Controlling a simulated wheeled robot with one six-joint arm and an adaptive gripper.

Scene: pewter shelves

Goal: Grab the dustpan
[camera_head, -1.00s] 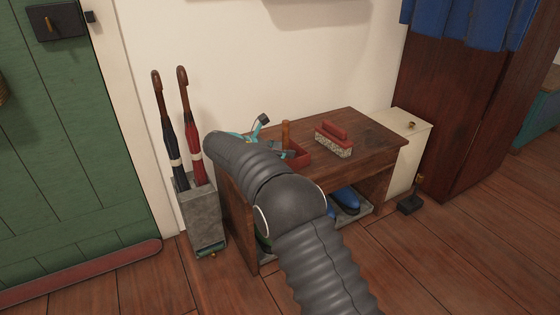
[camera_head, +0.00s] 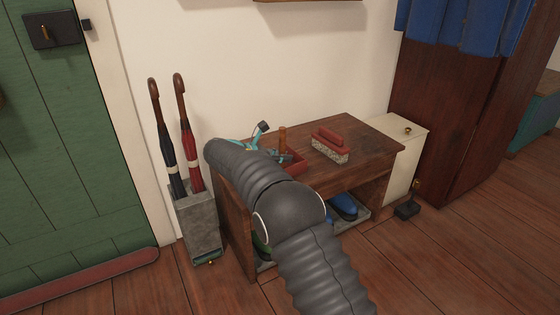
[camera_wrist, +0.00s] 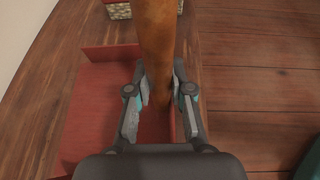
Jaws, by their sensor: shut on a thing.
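The dustpan (camera_head: 297,166) is a red pan with an upright brown wooden handle (camera_head: 282,138). It is on the left part of the wooden bench top, partly hidden behind my arm. In the wrist view the red pan (camera_wrist: 98,112) lies flat to the left and below, and its handle (camera_wrist: 158,38) stands up between my fingers. My gripper (camera_wrist: 160,88) is shut on the handle, with a finger on each side. In the head view only a bit of my gripper (camera_head: 262,136) shows past my arm.
A red-backed brush (camera_head: 331,147) lies on the wooden bench (camera_head: 365,143) to the right of the pan. Blue shoes (camera_head: 343,206) sit underneath. A grey stand (camera_head: 197,225) with two umbrellas is at left. A white cabinet (camera_head: 405,150) stands at right.

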